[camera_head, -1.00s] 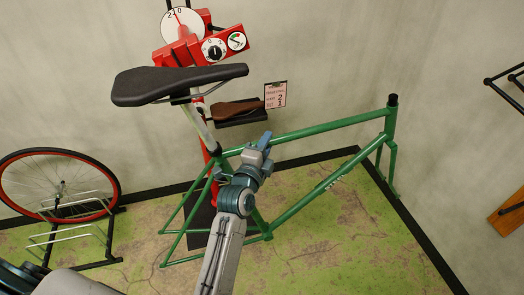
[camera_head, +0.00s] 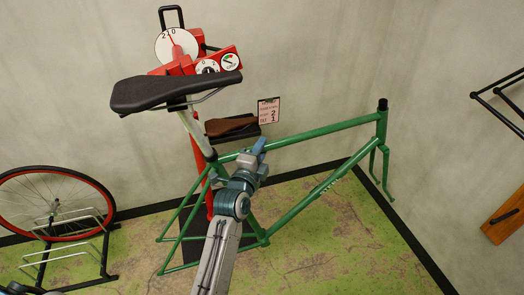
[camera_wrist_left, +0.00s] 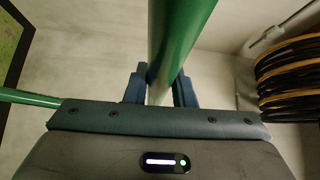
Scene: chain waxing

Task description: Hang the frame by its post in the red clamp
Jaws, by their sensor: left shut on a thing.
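The green bicycle frame (camera_head: 320,131) has a black saddle (camera_head: 170,91) on a light grey post (camera_head: 194,126). My left gripper (camera_head: 258,154) is shut on its top tube near the saddle end. In the left wrist view the green tube (camera_wrist_left: 176,40) runs between the two fingers (camera_wrist_left: 160,88). The red clamp (camera_head: 179,68) is at the top of the stand, behind the saddle, which partly hides it. The post shows below the saddle, in front of the stand; I cannot tell its distance from the clamp.
The stand has a white dial (camera_head: 177,46) on top and a small tray (camera_head: 243,132) with a sign (camera_head: 269,111). A red-rimmed wheel (camera_head: 108,188) stands in a rack at left. Wall hooks (camera_head: 500,92) are at right. Green floor (camera_head: 350,250) is clear at right.

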